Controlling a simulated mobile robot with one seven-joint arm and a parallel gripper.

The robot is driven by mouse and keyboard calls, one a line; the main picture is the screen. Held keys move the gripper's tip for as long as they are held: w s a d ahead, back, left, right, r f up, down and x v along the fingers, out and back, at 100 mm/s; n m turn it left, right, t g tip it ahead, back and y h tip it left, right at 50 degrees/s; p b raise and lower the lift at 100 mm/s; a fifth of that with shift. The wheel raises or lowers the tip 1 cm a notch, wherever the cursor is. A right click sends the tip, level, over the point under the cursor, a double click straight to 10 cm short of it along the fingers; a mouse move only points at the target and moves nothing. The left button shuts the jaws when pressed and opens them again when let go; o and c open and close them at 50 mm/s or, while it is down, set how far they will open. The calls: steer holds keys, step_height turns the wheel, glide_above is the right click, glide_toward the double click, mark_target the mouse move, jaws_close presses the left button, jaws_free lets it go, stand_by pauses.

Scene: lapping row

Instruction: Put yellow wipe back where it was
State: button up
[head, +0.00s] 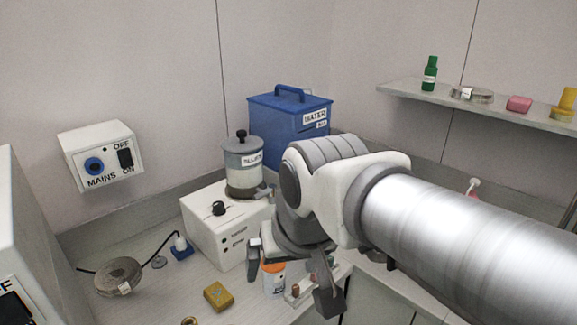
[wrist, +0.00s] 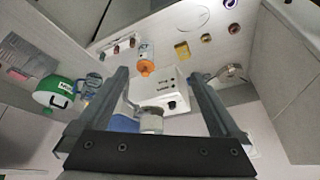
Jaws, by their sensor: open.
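A small yellow block (head: 218,295), which looks like the yellow wipe, lies flat on the bench in front of the white machine. It also shows in the wrist view (wrist: 182,50), beyond the fingertips and right of the orange-capped bottle. My gripper (head: 290,284) is open above the bench, to the right of the wipe and apart from it. In the wrist view my gripper (wrist: 158,76) has its fingers wide apart, with nothing held between them. Part of the bench behind my arm is hidden in the head view.
An orange-capped bottle (head: 274,279) stands close by my gripper. The white machine (head: 225,230) with a labelled pot (head: 243,175) is behind; a blue box (head: 290,125) stands farther back. A round metal disc (head: 118,277) lies left. The shelf (head: 490,108) holds a green bottle and a pink block.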

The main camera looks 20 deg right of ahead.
steer(key=s, duration=0.1)
steer(key=s+n, duration=0.1)
steer(key=s, duration=0.1)
steer(key=shift+d+f+n+t, duration=0.3)
steer(key=shift+d, duration=0.05)
step_height(320, 180, up, 4)
steer(key=p, duration=0.4)
steer(key=shift+r, duration=0.1)
stand_by(0.6)
